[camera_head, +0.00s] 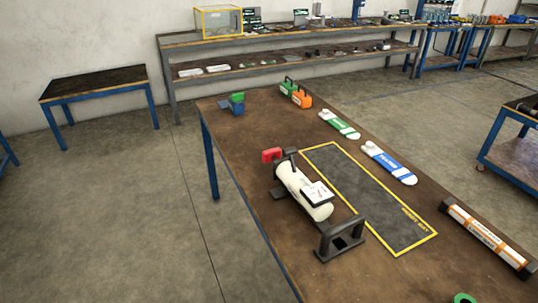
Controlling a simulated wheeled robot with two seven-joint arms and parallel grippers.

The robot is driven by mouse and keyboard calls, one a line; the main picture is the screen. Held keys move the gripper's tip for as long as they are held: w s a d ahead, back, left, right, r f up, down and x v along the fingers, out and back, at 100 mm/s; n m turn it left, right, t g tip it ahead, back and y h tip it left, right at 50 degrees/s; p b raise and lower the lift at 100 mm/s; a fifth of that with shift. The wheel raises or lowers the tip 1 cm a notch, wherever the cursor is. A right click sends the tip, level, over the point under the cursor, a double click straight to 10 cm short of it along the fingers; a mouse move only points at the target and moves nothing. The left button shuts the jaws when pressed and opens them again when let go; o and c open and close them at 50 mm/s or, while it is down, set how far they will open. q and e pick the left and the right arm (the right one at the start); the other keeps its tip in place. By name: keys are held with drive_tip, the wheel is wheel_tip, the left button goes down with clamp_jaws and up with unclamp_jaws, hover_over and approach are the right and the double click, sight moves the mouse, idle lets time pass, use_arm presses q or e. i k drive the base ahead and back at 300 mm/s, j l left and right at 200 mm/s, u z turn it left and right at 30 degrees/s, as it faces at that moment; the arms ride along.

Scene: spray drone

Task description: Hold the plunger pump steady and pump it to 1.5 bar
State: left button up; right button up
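What looks like the plunger pump (296,184) is a white cylinder lying on the brown workbench (255,180) left of the yellow-edged mat. A white square face (318,194), perhaps a gauge, sits on its upper side; its reading is too small to tell. Neither of my grippers shows in the head view.
The dark mat (370,200) is bare. Green-labelled (340,125) and blue-labelled (388,163) white items lie beyond it. An orange-and-white tube (487,238) lies right. Green and orange blocks (296,94) and a green-blue item (232,103) are at the far end.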

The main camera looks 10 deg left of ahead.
sight(275, 154)
drive_tip(key=z, duration=0.85)
drive_tip(key=i+j+z, duration=0.1)
drive_tip(key=j+z, duration=0.6)
drive_tip(key=j, duration=0.2)
drive_tip(key=j+z, duration=0.45)
drive_tip(key=j, duration=0.45)
drive_tip(key=j+z, duration=0.15)
drive_tip(key=j, duration=0.4)
drive_tip(key=k+j+z, duration=0.1)
drive_tip(key=j, duration=0.45)
drive_tip(key=k+j+z, duration=0.1)
drive_tip(key=j, duration=0.45)
drive_tip(key=k+j, duration=0.1)
drive_tip(key=j, duration=0.3)
drive_tip(key=k+j, duration=0.1)
drive_tip(key=j, duration=0.35)
drive_tip(key=k+j, duration=0.1)
drive_tip(key=j, duration=0.3)
drive_tip(key=k+j, duration=0.1)
drive_tip(key=j, duration=0.35)
drive_tip(key=l+u, duration=0.2)
drive_tip(key=l, duration=0.55)
drive_tip(key=i, duration=0.05)
